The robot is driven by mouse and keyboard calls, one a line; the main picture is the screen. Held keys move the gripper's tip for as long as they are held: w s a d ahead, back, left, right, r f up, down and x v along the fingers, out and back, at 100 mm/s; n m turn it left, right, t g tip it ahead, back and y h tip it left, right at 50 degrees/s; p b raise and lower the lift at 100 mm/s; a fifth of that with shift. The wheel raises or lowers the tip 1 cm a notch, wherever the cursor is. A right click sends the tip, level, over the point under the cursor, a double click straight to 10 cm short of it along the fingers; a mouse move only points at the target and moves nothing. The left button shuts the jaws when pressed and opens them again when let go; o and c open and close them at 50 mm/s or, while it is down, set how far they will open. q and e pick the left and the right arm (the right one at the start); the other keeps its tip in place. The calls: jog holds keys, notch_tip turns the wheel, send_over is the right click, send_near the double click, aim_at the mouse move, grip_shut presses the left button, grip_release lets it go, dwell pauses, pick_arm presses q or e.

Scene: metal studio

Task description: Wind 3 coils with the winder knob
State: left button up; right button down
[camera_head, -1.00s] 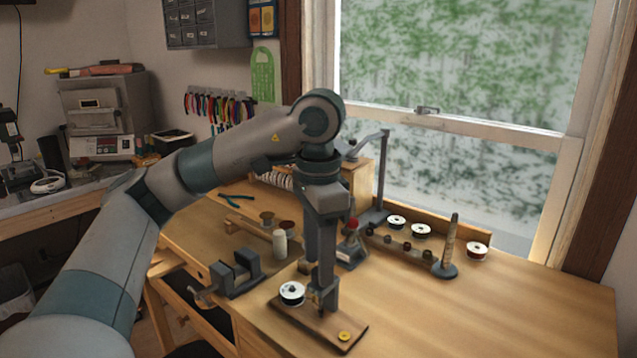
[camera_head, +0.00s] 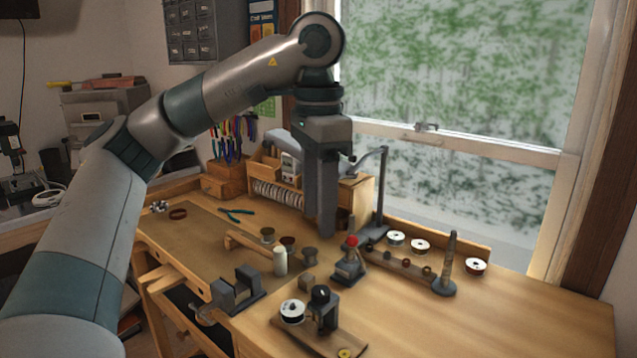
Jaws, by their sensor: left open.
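The winder is a brown wooden board (camera_head: 303,335) at the front of the bench. It bears a dark upright block (camera_head: 325,316) with a round black knob (camera_head: 320,294) on top, a black-and-white wire spool (camera_head: 292,312) on its left and a yellow piece (camera_head: 345,353) at its near right end. My left gripper (camera_head: 327,234) points down in the air above and behind the winder, apart from the knob. It is open, with nothing seen in it. I cannot make out any coils on the winder. My right gripper is out of view.
A small vise (camera_head: 238,290) stands left of the winder. A red-topped tool (camera_head: 350,262), a wooden rack (camera_head: 405,266) and a ring mandrel (camera_head: 448,262) stand behind and to the right. A tall lamp-like post (camera_head: 381,195) rises close to my gripper. The right bench is clear.

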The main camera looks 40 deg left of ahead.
pick_arm(q)
jog(key=shift+r, duration=1.55)
